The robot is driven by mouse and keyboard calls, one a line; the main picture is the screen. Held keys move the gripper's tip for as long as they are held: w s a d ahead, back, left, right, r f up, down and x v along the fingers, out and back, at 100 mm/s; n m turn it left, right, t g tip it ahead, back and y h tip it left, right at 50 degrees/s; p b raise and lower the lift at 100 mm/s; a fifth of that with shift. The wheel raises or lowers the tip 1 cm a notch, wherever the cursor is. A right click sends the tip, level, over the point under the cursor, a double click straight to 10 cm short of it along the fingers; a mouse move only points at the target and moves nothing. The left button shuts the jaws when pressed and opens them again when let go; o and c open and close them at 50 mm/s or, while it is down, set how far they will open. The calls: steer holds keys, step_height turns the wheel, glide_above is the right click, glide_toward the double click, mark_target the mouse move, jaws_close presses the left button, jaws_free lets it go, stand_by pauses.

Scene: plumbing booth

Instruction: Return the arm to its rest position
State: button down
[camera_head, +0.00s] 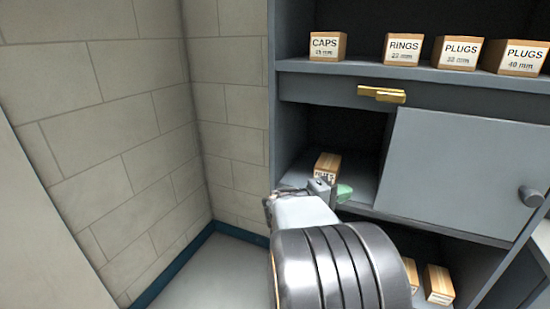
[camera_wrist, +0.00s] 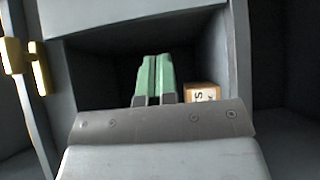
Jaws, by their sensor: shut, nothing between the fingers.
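My gripper (camera_head: 343,192) is at the open compartment of the grey cabinet (camera_head: 272,110), with my arm reaching up from the bottom of the head view. In the wrist view, its two green fingers (camera_wrist: 156,80) lie together with nothing between them. They point toward the dark compartment. How far the fingertips reach inside is unclear. A small labelled box (camera_head: 327,166) stands in the compartment just beyond the gripper. In the wrist view the box (camera_wrist: 202,92) is right of the fingers, apart from them and partly hidden by my gripper's body.
A grey sliding door (camera_head: 455,170) with a round knob (camera_head: 531,196) covers the compartment's right side. A brass handle (camera_head: 382,94) sticks out above the opening. Several labelled boxes stand on the upper shelf (camera_head: 430,75). More boxes (camera_head: 438,284) are below. A block wall (camera_head: 110,130) is left.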

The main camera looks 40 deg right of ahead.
steer(key=s+a+f+y+p, duration=0.1)
steer(key=a+f+y, duration=0.3)
steer(key=f+y, duration=0.25)
steer(key=w+a+f+n+t+y+p, duration=0.1)
steer(key=w+a+t+y+p, duration=0.2)
steer(key=a, duration=0.5)
steer(key=w+a+r+n+t+y+p, duration=0.1)
steer(key=w+a+r+t+y+p, duration=0.1)
steer(key=a+r+p, duration=0.4)
steer(key=w+a+r+n+t+y+p, duration=0.1)
steer(key=a+r+t+y+p, duration=0.3)
steer(key=a, duration=1.1)
step_height(320, 180, up, 2)
steer(key=shift+w+a+r+n+y+p, duration=0.1)
steer(key=shift+w+a+n+y+p, duration=0.35)
steer(key=shift+y+p, duration=0.5)
steer(key=shift+s+d, duration=0.1)
steer(key=shift+d, duration=0.1)
